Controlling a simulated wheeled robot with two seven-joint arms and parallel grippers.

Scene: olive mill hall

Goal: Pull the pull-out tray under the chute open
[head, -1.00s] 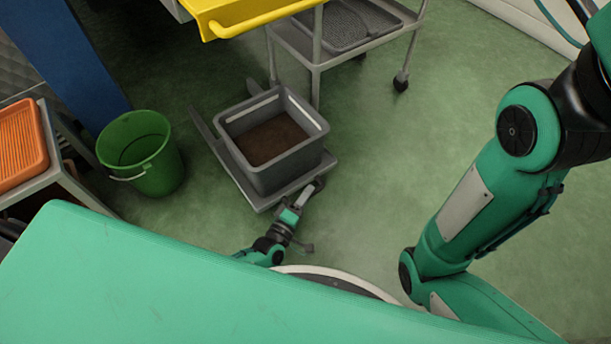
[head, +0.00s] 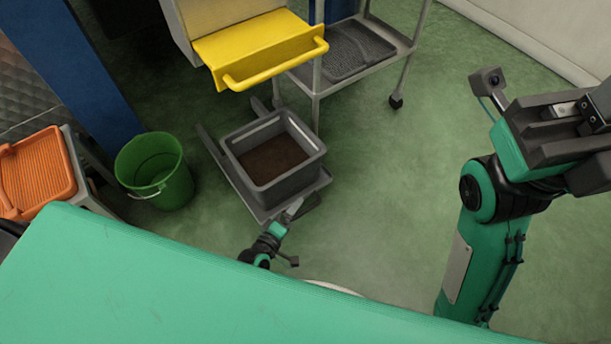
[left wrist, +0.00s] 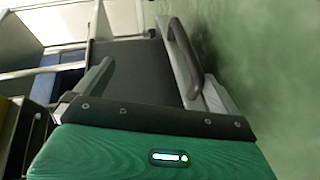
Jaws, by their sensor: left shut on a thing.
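The pull-out tray (head: 255,209) is a low grey platform near the floor. A grey bin (head: 300,180) with brown material inside stands on it. Grey rails (head: 212,150) show behind it. My left gripper (head: 296,207) is shut on the dark handle at the tray's front right edge. In the left wrist view the curved grey handle (left wrist: 183,58) shows beyond my green palm; the exact contact is hard to see. The pale chute (head: 205,15) with a yellow handled part (head: 260,50) is above and behind the tray. My right gripper (head: 590,110) is partly cut off, away from the tray.
A green bucket (head: 155,172) stands left of the tray. An orange ribbed tray (head: 38,172) lies on a stand further left. A grey cart (head: 400,45) with a wheel stands behind right. A blue post (head: 85,75) rises behind. Green floor to the right is clear.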

